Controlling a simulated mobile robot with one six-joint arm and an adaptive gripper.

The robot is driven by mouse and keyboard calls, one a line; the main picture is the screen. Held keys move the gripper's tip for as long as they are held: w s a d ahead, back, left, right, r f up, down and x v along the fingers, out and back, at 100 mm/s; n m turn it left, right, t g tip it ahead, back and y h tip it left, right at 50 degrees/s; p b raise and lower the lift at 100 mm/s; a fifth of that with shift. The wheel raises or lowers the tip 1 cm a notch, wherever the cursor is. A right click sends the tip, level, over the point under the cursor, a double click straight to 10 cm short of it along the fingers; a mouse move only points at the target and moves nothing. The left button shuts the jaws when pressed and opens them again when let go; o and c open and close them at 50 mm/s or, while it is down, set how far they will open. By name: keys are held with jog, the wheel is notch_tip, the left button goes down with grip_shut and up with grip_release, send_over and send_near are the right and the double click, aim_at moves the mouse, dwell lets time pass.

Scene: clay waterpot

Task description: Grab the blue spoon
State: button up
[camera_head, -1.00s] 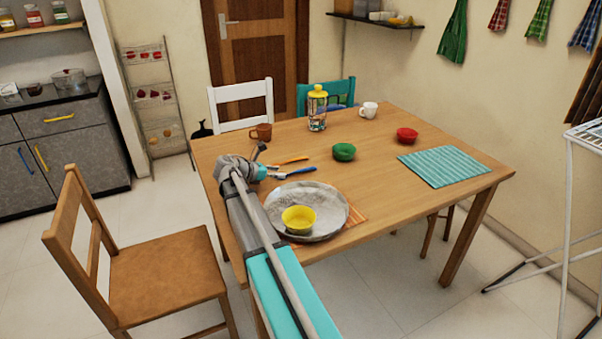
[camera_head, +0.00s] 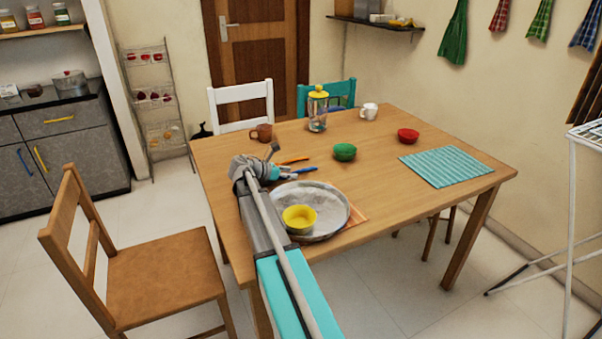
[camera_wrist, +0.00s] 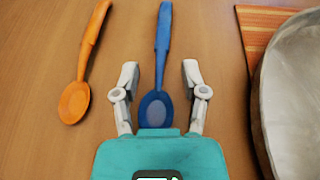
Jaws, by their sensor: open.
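The blue spoon (camera_wrist: 162,55) lies on the wooden table in the wrist view, its handle pointing up the picture and its bowl (camera_wrist: 156,108) between my fingers. My gripper (camera_wrist: 159,72) is open, with one finger on each side of the spoon and a gap on both sides. The palm edge overlaps the near end of the spoon's bowl. In the head view, my gripper (camera_head: 276,162) is over the table's left part, and only the blue handle (camera_head: 302,172) shows beside it.
An orange spoon (camera_wrist: 82,68) lies to the left of the blue one. A metal tray (camera_wrist: 295,95) on an orange striped mat (camera_wrist: 262,40) is close on the right; a yellow bowl (camera_head: 299,218) sits in it.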

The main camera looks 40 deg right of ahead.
grip_shut()
jog(key=shift+r, duration=0.1)
dwell(0.4)
notch_tip(320, 180, up, 2)
jog(key=p, duration=0.2)
jog(key=shift+r+p, duration=0.2)
jog(key=shift+p, duration=0.1)
jog(key=s+d+r+p, duration=0.2)
jog(key=s+r+p, duration=0.8)
jog(key=s, duration=0.3)
jog(key=shift+s+d+r, duration=0.2)
jog(key=shift+s+d, duration=0.15)
jog(key=shift+d, duration=0.05)
jog(key=shift+r+p, duration=0.1)
jog(key=shift+p, duration=0.2)
